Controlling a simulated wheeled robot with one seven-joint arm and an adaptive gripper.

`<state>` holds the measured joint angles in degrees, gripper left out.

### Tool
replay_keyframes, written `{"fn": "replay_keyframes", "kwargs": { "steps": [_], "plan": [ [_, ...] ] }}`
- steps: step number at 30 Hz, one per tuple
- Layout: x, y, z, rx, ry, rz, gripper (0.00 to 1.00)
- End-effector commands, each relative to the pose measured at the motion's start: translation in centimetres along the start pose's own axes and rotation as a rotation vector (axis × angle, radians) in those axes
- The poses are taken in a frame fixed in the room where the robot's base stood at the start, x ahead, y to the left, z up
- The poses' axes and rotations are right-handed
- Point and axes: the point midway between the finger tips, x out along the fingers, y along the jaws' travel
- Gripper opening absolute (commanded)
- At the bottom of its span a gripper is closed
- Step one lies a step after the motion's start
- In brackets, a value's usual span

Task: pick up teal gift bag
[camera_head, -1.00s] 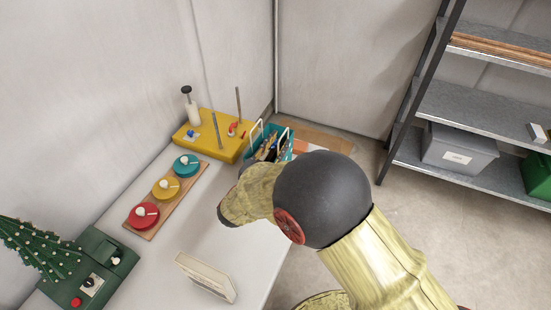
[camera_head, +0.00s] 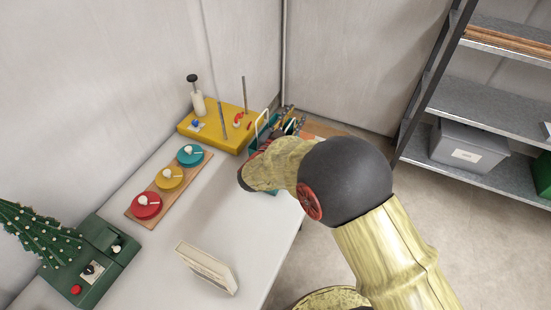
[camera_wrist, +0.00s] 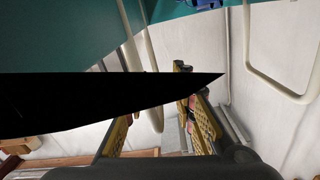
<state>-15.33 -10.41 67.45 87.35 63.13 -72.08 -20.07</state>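The teal gift bag (camera_head: 253,146) stands at the far end of the white table in the head view, with a pale handle loop and several tools showing at its top. My arm hides much of it. In the wrist view the bag's teal wall (camera_wrist: 185,30) fills the top, with one pale handle at the centre and another at the right. My gripper (camera_wrist: 160,115) is open there, its fingers apart, and the central handle hangs down in the gap between them. A black shape covers part of this view, so contact cannot be told.
A yellow box with rods (camera_head: 215,130) stands left of the bag. A board with three coloured discs (camera_head: 168,180), a green control box (camera_head: 98,258) and a pale upright panel (camera_head: 207,266) are on the table. Grey shelves (camera_head: 480,105) stand at the right.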

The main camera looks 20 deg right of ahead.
Motion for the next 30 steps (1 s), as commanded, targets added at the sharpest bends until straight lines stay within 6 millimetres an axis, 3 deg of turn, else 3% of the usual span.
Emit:
{"fn": "replay_keyframes", "kwargs": {
  "steps": [15,30],
  "plan": [
    [-0.03,0.01,0.00,0.000,0.000,0.000,0.01],
    [-0.04,0.00,0.00,0.001,0.000,0.000,0.00]
  ]
}}
